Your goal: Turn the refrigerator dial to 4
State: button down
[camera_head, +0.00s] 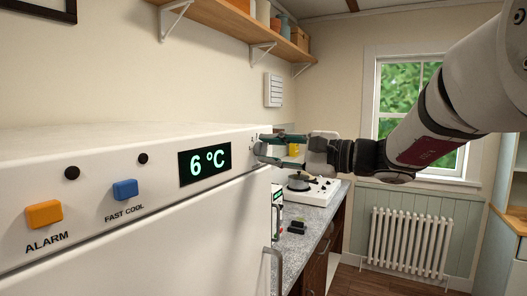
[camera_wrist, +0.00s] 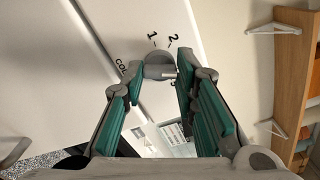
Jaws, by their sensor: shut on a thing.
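Other marks are hidden by my fingers, and I cannot tell which number the dial points to. My gripper (camera_wrist: 160,74) has a fingertip on each side of the dial and is shut on it. In the head view my gripper (camera_head: 262,150) reaches the panel's right end, where the dial is hardly visible.
An orange alarm button (camera_head: 44,214) and a blue fast-cool button (camera_head: 125,189) are on the panel. A wooden shelf (camera_head: 225,20) is on the wall above. A counter (camera_head: 305,240) with a white hob (camera_head: 305,192) stands beyond the refrigerator. A radiator (camera_head: 410,242) is under the window.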

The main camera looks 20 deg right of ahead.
jog(key=shift+f+m, duration=0.1)
jog(key=shift+m, duration=1.4)
jog(key=c, duration=1.3)
grip_release()
jog(key=v, duration=1.2)
jog(key=shift+a, duration=0.1)
